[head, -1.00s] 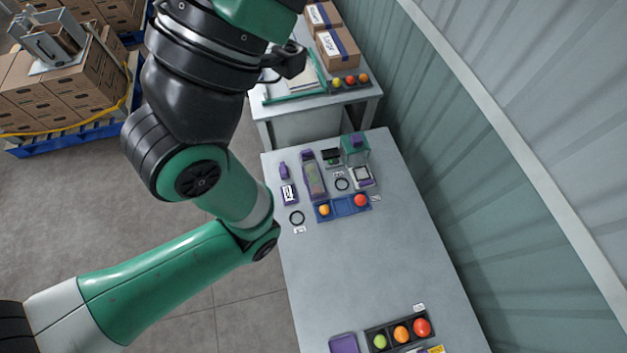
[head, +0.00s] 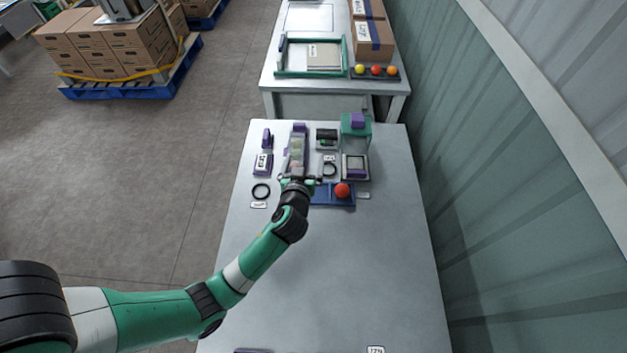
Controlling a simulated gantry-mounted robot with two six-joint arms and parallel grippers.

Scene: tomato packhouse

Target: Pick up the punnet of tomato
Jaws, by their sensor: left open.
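A long clear container (head: 298,143) with a purple frame and reddish and greenish contents lies on the table's far part; it appears to be the tomato punnet, but its contents are small and unclear. My left gripper (head: 299,180) is open at the container's near end, with its jaws spread left and right. I cannot tell whether it touches the container. The gripper and wrist hide part of a blue tray (head: 330,199), which holds a red ball-like tomato (head: 342,190). My right gripper is out of view.
A green stand with a purple top (head: 357,122) and a scale-like device (head: 355,167) stand to the right. The table's near middle is clear. A corrugated wall (head: 480,180) rises on the right.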

